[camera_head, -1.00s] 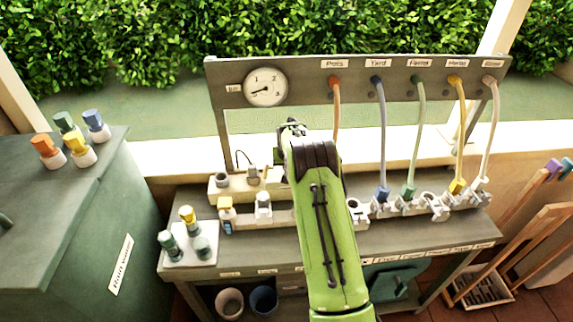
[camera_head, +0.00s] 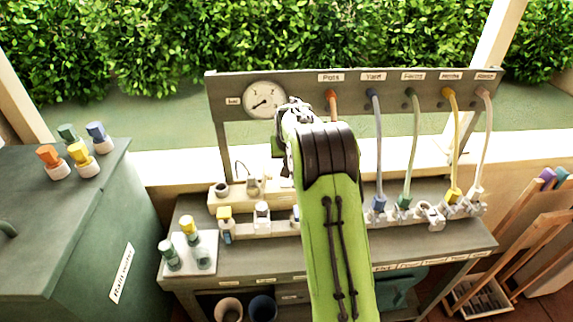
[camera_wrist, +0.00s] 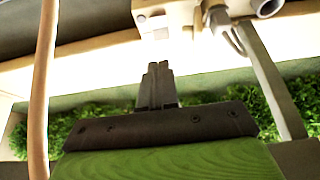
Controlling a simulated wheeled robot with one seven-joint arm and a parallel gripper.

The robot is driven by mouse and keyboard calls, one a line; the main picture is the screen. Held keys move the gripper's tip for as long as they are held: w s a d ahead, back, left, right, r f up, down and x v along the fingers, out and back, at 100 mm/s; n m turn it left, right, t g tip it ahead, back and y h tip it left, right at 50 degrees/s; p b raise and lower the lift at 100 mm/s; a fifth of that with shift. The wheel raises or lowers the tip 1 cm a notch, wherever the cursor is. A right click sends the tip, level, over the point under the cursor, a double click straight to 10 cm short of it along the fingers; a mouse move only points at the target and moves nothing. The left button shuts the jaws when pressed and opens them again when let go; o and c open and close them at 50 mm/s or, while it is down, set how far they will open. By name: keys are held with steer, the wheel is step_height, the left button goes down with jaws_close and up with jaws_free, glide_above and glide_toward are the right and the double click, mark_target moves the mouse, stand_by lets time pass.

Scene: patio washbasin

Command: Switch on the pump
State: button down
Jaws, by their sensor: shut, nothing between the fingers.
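A pale beige block (camera_head: 222,204) with a socket, a grey plug and a thin dark cord stands at the back left of the grey bench. I cannot tell for sure which part is the pump's switch. My gripper shows in the wrist view (camera_wrist: 158,72) as two dark fingers pressed together, with nothing between them. In that view a beige block with grey fittings (camera_wrist: 182,14) lies beyond the fingertips, apart from them. In the head view my green arm rises in front of the panel and hides part of the bench; the fingertips are hidden there.
A round dial gauge (camera_head: 265,101) and several coloured hoses hang on the grey panel (camera_head: 300,78). A row of connectors (camera_head: 262,217) lies on the bench. A white tray (camera_head: 206,264) holds coloured-top fittings. A green tank (camera_head: 70,220) stands left; wooden frames stand right.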

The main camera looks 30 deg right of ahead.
mark_target(285, 180)
steer(key=shift+w, duration=0.1)
steer(key=x, duration=0.9)
steer(key=p+x, duration=0.1)
steer(key=x, duration=0.4)
steer(key=shift+w+d+r, duration=0.1)
steer(key=shift+w+d, duration=0.2)
steer(key=shift+w, duration=0.15)
